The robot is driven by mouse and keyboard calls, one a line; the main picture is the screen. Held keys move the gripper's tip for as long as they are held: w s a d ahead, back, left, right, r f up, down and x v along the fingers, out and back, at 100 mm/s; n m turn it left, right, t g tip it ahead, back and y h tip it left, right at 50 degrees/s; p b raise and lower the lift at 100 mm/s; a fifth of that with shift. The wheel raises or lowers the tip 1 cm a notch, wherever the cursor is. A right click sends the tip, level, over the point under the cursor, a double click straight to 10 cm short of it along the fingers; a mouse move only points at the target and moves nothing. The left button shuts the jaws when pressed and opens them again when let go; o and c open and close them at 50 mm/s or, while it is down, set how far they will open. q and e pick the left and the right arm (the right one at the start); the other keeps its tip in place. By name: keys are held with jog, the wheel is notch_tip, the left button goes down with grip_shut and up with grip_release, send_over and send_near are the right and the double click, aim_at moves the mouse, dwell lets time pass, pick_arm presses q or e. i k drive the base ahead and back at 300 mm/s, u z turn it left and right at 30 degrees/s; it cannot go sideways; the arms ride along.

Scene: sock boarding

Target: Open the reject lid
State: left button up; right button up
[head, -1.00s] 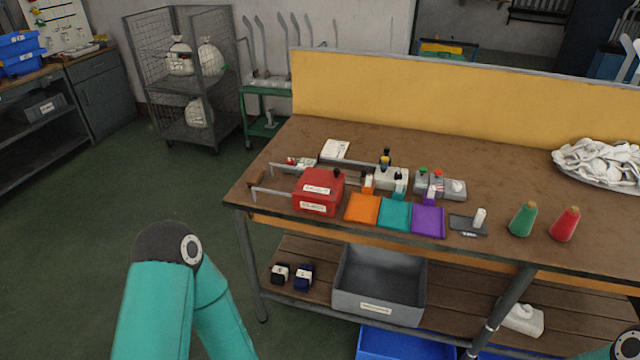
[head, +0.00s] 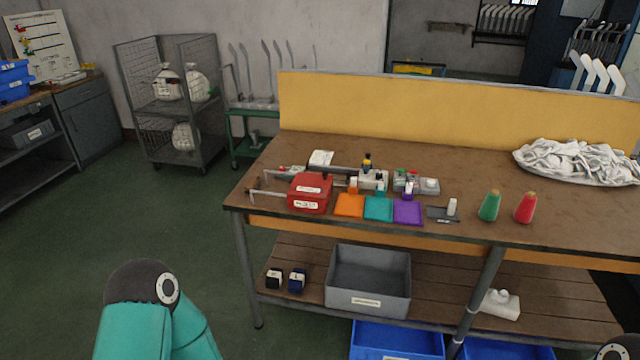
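A red box (head: 310,193) with white labels stands at the left end of the workbench top. It appears closed; its lettering is too small to read, so I cannot tell whether it is the reject box. A thin metal bar with a handle (head: 262,190) reaches out to its left. My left arm shows at the bottom left as a teal link and dark joint, away from the bench. A bit of my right arm shows at the bottom right corner. Neither gripper is in view.
Orange (head: 350,206), teal (head: 379,209) and purple (head: 408,213) squares lie right of the red box. Green (head: 489,206) and red (head: 526,208) thread cones stand further right, near white socks (head: 575,160). A grey bin (head: 368,300) sits on the lower shelf. Green floor is clear at left.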

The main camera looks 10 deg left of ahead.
aim_at(305, 184)
jog(key=k, duration=0.75)
jog(key=u, duration=0.5)
jog(key=i, duration=1.15)
jog(key=u, duration=0.45)
jog(key=i, duration=1.25)
jog(key=z, duration=0.5)
